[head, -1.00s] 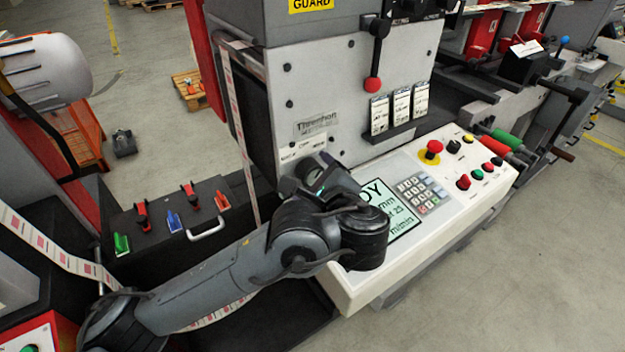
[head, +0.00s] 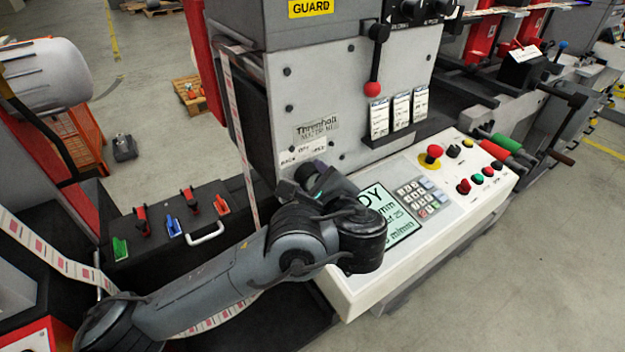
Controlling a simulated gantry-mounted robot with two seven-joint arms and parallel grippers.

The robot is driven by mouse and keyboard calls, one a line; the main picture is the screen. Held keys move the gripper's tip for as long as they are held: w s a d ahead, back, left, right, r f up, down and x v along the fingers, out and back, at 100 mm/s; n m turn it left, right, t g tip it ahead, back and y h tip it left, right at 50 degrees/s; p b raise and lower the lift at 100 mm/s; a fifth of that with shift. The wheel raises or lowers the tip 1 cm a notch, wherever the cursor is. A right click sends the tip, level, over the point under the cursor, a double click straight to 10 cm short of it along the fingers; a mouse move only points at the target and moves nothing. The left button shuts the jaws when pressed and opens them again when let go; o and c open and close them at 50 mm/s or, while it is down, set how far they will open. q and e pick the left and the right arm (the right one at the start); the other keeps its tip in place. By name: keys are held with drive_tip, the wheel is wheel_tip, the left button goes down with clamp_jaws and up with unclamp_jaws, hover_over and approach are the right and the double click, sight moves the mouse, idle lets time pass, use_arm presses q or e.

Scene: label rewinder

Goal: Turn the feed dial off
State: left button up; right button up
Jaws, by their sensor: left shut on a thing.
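My left gripper (head: 304,176) reaches in from the left to the lower front of the grey machine housing, just below a small white label strip (head: 302,151). The strip carries printed words, one of which looks like OFF. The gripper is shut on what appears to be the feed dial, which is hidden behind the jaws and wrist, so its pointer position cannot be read. My right gripper is not in view.
The white control panel (head: 340,293) with screen (head: 392,215), keypad (head: 420,196) and red mushroom button (head: 433,154) lies right of the wrist. A red-knobbed lever (head: 373,88) hangs above. A paper label web (head: 238,135) runs close left of the gripper.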

use_arm(q)
drive_tip(key=shift+f+n+t+b, duration=0.3)
drive_tip(key=shift+n+b, duration=0.1)
drive_tip(key=shift+b, duration=0.45)
drive_tip(key=n+t+b, duration=0.1)
drive_tip(key=n+b, duration=0.1)
drive_tip(key=b, duration=0.2)
drive_tip(key=n+t+h+b, duration=0.1)
drive_tip(key=n+b, duration=0.1)
drive_tip(key=b, duration=0.3)
drive_tip(key=shift+a+f, duration=0.1)
drive_tip(key=shift+f, duration=0.05)
drive_tip(key=shift+r+n+b, duration=0.2)
drive_tip(key=shift+n+b, duration=0.4)
drive_tip(key=shift+b, duration=0.2)
drive_tip(key=o, duration=1)
drive_tip(key=shift+o, duration=0.2)
drive_tip(key=shift+s, duration=0.15)
